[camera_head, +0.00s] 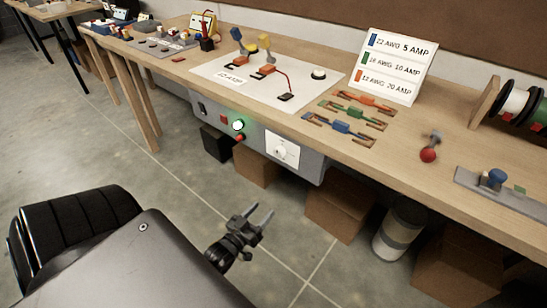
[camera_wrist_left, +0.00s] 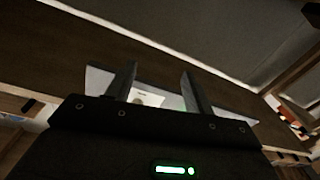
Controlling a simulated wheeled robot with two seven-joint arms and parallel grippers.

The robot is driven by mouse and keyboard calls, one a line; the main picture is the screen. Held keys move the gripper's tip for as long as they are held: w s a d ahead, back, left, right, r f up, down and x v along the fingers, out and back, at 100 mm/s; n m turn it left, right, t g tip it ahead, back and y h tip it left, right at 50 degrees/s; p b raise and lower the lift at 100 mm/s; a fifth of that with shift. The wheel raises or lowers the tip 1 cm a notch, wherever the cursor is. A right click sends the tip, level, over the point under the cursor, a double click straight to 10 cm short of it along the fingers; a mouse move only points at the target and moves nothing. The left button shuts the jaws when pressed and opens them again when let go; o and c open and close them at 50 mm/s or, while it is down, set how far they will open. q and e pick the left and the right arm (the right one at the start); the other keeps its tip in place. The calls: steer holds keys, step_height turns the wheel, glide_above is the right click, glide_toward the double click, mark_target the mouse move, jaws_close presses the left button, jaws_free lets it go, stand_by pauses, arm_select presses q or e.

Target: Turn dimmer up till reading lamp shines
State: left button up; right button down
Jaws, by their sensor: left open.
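A white plate with a knob, which looks like the dimmer (camera_head: 284,152), is on the front of a grey box under the bench's front edge. No reading lamp can be picked out for sure; a small pale dome (camera_head: 319,74) stands on the white board on the bench. My left gripper (camera_head: 261,211) is open and empty, low in front of the bench, below and apart from the dimmer. In the left wrist view, its two fingers (camera_wrist_left: 158,76) stand apart, with a pale surface behind them. My right gripper is not seen.
The grey box also has a lit green button (camera_head: 238,125) and red controls. The wooden bench (camera_head: 400,170) holds a white board (camera_head: 215,70), coloured wire clips (camera_head: 345,124) and a label sign (camera_head: 392,65). Cardboard boxes (camera_head: 340,208) and a bucket (camera_head: 398,232) stand below it. The floor before the bench is clear.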

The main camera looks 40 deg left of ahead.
mark_target(277, 155)
arm_select(q)
step_height(277, 155, up, 13)
steer(key=s+a+t+b, duration=0.1)
steer(key=t, duration=0.3)
steer(key=x, duration=0.5)
steer(key=p+x, duration=0.1)
steer(key=x, duration=0.4)
steer(key=shift+w+a+f, duration=0.1)
steer(key=shift+w, duration=0.35)
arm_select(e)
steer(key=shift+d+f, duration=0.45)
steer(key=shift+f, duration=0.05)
arm_select(q)
steer(key=c, duration=1)
